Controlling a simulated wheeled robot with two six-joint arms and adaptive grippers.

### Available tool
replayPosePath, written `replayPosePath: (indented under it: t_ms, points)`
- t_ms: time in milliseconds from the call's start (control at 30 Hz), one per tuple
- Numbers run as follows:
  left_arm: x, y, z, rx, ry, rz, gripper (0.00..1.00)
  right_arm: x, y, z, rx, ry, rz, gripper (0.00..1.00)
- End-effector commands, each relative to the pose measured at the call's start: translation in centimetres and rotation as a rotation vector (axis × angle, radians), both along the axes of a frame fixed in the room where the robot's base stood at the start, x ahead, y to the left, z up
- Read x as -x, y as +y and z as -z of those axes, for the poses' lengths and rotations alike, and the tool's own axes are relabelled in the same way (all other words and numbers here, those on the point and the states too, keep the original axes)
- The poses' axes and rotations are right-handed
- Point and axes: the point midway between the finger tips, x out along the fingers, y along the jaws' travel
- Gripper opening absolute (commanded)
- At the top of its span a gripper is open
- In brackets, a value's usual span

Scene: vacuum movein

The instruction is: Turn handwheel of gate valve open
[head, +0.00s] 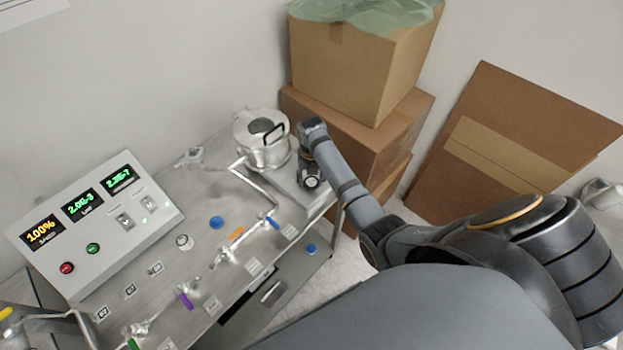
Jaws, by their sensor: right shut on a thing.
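A silver chamber (262,140) with a dark lid handle stands at the far end of the steel bench. A flat grey metal body (290,187), which looks like the gate valve, lies at its foot on the right. My right arm reaches over the bench end, and my right gripper (309,178) points down beside the chamber. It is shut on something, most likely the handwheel. The handwheel is not seen clearly, as my wrist and gripper cover that spot. My left gripper is out of view.
A control box (100,225) with lit displays stands on the bench at left. Pipes with orange (236,234), blue and purple (185,300) handles line the bench front. Cardboard boxes (345,65) are stacked close behind my right forearm. A flat carton (510,140) leans on the wall.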

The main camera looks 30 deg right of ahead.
Motion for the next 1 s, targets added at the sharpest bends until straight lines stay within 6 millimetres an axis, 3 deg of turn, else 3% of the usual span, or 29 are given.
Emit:
replayPosePath:
  t_ms: [400, 933, 967, 1000]
  points:
    - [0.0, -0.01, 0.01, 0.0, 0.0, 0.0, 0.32, 0.05, 0.04, 0.06, -0.001, 0.002, -0.17, 0.18]
    - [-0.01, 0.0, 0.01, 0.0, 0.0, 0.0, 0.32, 0.06, 0.05, 0.06, -0.001, 0.002, -0.192, 0.18]
    - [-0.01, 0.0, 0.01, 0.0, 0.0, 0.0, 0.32, 0.06, 0.05, 0.06, -0.001, 0.002, -0.192, 0.53]
    - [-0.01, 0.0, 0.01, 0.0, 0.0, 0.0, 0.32, 0.05, 0.04, 0.06, -0.001, 0.002, -0.192, 0.58]
